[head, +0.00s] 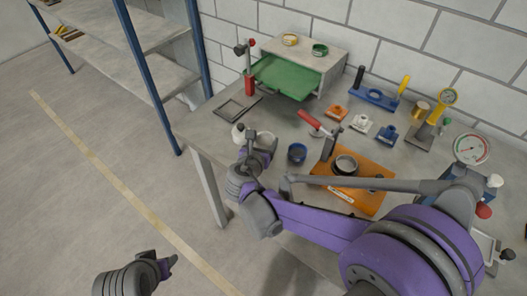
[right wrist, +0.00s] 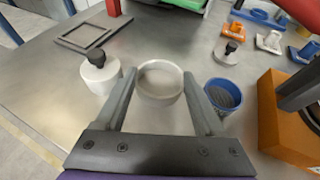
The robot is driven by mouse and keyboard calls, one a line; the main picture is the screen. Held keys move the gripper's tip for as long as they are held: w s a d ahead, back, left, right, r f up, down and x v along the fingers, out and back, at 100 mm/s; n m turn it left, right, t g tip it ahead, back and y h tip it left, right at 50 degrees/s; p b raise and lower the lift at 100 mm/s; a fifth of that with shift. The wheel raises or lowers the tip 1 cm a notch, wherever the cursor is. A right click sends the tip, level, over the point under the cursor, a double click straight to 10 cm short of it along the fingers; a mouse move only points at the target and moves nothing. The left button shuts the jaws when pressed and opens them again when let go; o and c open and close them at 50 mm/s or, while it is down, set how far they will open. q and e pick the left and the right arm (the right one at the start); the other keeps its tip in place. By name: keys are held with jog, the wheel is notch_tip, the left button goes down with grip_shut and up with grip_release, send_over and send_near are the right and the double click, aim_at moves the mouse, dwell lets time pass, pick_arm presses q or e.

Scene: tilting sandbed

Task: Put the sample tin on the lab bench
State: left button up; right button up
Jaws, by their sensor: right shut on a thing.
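The sample tin, seemingly the round, pale, open-topped tin (right wrist: 160,84), is between the fingers of my right gripper (right wrist: 158,98) in the right wrist view. My right gripper is shut on it, with one finger on each side. In the head view the tin (head: 267,140) is partly hidden by my right gripper (head: 259,147), over the front left of the lab bench (head: 207,126). I cannot tell whether its base touches the bench. My left gripper (head: 164,265) is low at the bottom left of the head view, away from the bench; its jaws are unclear.
A white pot with a black knob (right wrist: 99,72) stands close left of the tin, a blue cup (right wrist: 223,96) close right. An orange block (head: 374,197) lies further right. A grey frame (head: 237,107) and green drawer (head: 285,76) are behind. Bare bench lies between.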

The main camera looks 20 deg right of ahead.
jog(key=shift+f, duration=2.1)
jog(key=shift+f+b, duration=0.1)
jog(key=shift+b, duration=0.25)
jog(key=o, duration=1.3)
jog(key=shift+o, duration=0.2)
jog(key=shift+s+a+r, duration=0.1)
jog(key=shift+s+r, duration=0.1)
jog(key=shift+r, duration=0.05)
jog(key=v, duration=1.1)
jog(key=shift+s+a, duration=0.15)
jog(key=shift+s, duration=0.15)
